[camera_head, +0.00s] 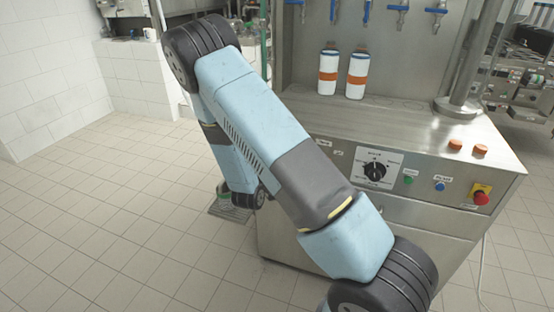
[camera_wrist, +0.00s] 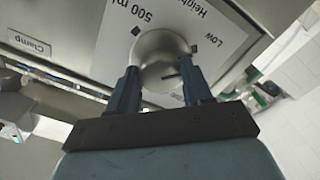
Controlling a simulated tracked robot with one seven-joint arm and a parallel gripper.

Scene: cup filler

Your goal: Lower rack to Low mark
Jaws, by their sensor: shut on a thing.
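In the wrist view, my gripper (camera_wrist: 160,68) is closed with its two dark fingers on either side of a round metal knob (camera_wrist: 158,45). The knob sits on a white label plate (camera_wrist: 112,52) with the words "Height", "Low" and "500 ml". "Low" is printed beside the knob, at its upper right. A small dark mark lies at the knob's right edge, near "Low". More print below the knob is partly covered by a finger. I cannot pick out the rack with certainty.
A steel filling machine (camera_head: 400,118) carries two white bottles with orange bands (camera_head: 329,70) (camera_head: 356,76). Its front has a black dial (camera_head: 374,171), coloured buttons and a red stop button (camera_head: 481,198). A "Clamp" label (camera_wrist: 30,42) is near the knob.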

